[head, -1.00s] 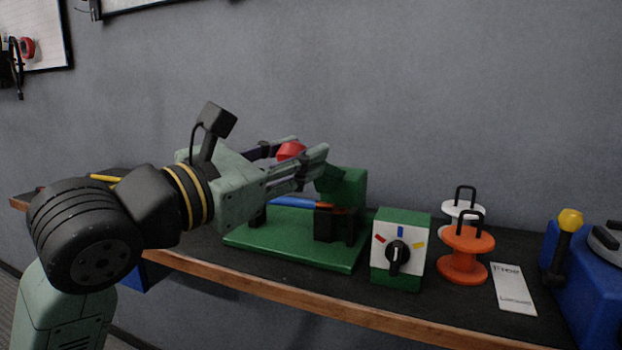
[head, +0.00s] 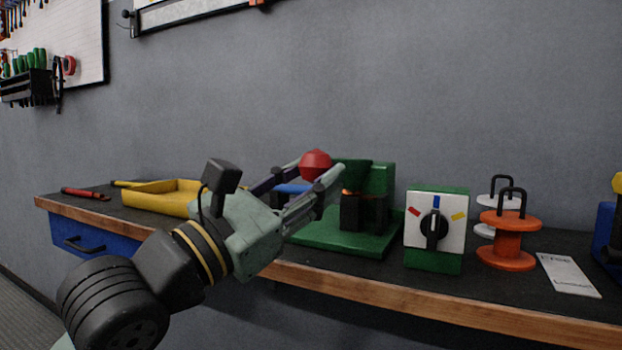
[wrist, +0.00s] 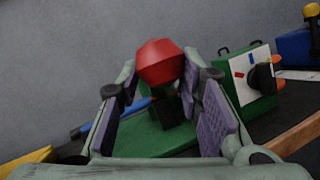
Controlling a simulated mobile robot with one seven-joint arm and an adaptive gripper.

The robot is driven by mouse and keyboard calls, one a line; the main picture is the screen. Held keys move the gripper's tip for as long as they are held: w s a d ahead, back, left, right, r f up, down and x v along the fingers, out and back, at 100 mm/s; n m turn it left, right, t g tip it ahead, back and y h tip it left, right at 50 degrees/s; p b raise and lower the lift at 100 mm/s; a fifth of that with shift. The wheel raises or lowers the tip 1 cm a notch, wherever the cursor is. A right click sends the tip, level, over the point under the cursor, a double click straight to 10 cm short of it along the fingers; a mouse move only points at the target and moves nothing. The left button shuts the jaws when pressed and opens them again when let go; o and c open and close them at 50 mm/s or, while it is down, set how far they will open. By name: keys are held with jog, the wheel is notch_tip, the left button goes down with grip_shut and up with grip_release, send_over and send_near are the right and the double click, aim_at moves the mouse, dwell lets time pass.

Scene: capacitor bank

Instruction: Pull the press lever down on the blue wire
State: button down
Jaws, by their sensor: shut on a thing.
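The red ball knob (head: 316,165) of the press lever sits between the fingers of my gripper (head: 325,180), which is shut on it. The knob also shows in the wrist view (wrist: 160,62) at the fingertips. The green press (head: 378,182) stands on its green base on the bench, with dark blocks below its head. The blue wire (head: 290,188) lies behind my fingers, partly hidden, its orange end at the dark blocks. Its blue part shows in the wrist view (wrist: 137,105). The rest of the lever is mostly hidden.
A selector box (head: 435,230) with a black dial stands right of the press. An orange spool (head: 508,240) and a white label card (head: 569,274) lie farther right. A yellow tray (head: 160,197) is at the left. The grey wall is close behind.

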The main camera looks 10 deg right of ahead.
jog(key=shift+s+d+f, duration=0.2)
jog(key=shift+d+f, duration=0.35)
jog(key=shift+d, duration=0.05)
jog(key=c, duration=1.4)
grip_release()
jog(key=shift+g, duration=0.3)
jog(key=shift+o, duration=1.4)
jog(key=shift+r, duration=0.15)
jog(key=shift+w, duration=0.1)
jog(key=shift+s+a, duration=0.25)
jog(key=shift+a, duration=0.25)
jog(key=v, duration=1.1)
jog(key=shift+f, duration=0.25)
jog(key=shift+s+d, duration=0.1)
jog(key=shift+d, duration=0.05)
